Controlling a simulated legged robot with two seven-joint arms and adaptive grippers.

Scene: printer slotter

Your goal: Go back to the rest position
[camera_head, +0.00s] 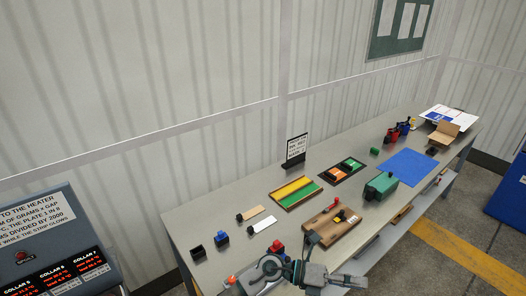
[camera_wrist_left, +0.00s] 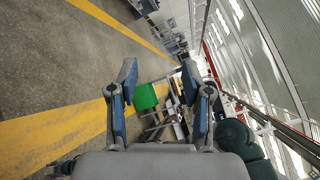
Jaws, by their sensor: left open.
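My left gripper (camera_head: 330,268) shows at the bottom of the head view, in front of the near edge of the grey table (camera_head: 228,207). In the left wrist view its two blue-padded fingers (camera_wrist_left: 160,72) stand wide apart with nothing between them at the tips. In that view the fingers point out over the floor, and the surroundings look tilted. My right gripper is not in view.
The table holds a wooden board (camera_head: 325,230), a yellow-green tray (camera_head: 296,192), a green device (camera_head: 380,187), a blue mat (camera_head: 408,167) and a cardboard box (camera_head: 443,131). A console (camera_head: 52,245) stands at the left. Floor with yellow stripes (camera_wrist_left: 65,119) lies open.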

